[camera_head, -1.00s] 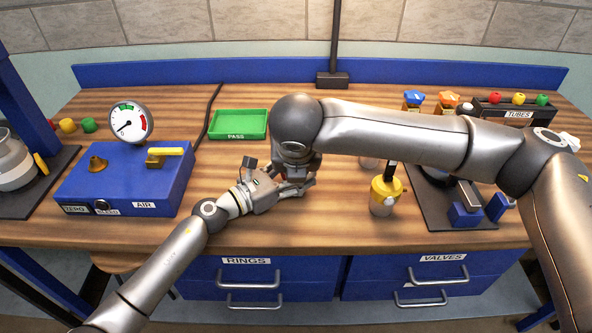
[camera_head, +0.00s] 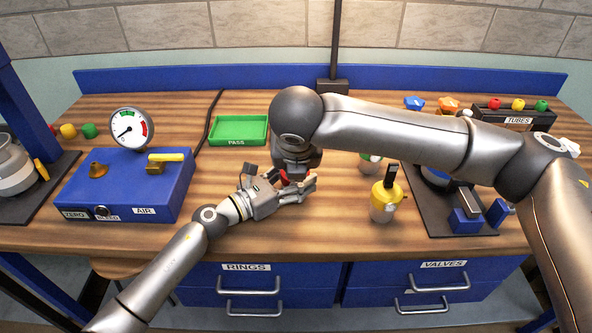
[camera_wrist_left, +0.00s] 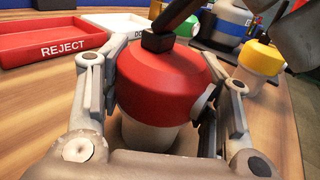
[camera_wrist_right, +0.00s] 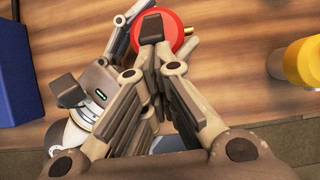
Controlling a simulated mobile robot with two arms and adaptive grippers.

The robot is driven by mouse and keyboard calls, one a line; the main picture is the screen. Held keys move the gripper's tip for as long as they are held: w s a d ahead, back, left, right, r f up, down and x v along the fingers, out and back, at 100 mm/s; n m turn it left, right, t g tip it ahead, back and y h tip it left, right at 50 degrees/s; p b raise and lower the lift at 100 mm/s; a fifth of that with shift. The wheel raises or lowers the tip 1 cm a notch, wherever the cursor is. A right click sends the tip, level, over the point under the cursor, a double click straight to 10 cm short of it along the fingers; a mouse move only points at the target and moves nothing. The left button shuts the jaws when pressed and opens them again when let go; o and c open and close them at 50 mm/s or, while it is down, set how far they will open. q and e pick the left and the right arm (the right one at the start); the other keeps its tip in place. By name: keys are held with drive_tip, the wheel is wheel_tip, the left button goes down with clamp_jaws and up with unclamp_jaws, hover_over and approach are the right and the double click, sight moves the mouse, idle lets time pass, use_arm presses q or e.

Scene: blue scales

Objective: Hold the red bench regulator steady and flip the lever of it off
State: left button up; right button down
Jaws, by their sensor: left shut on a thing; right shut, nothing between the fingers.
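The red bench regulator (camera_head: 284,179) is mostly hidden by my arms in the head view. In the left wrist view it stands upright, with a red cap (camera_wrist_left: 160,85), a pale body and a black lever (camera_wrist_left: 172,22) tilted up to the right. My left gripper (camera_head: 303,187) is shut around it, one finger on each side. My right gripper (camera_wrist_right: 154,50) is shut and empty, above the regulator's red cap (camera_wrist_right: 176,30) in the right wrist view. I cannot tell whether its fingertips touch the lever.
A yellow regulator (camera_head: 385,205) stands to the right, with a green one (camera_head: 370,163) partly hidden behind it. A green PASS tray (camera_head: 239,142) lies behind my left gripper. A blue box with a gauge (camera_head: 130,190) stands left. The front of the wooden bench is clear.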

drive_tip(key=shift+w+r, duration=0.75)
drive_tip(key=shift+w, duration=0.25)
drive_tip(key=shift+w+r, duration=0.75)
drive_tip(key=shift+w, duration=0.2)
drive_tip(key=shift+w, duration=0.1)
drive_tip(key=shift+r, duration=0.1)
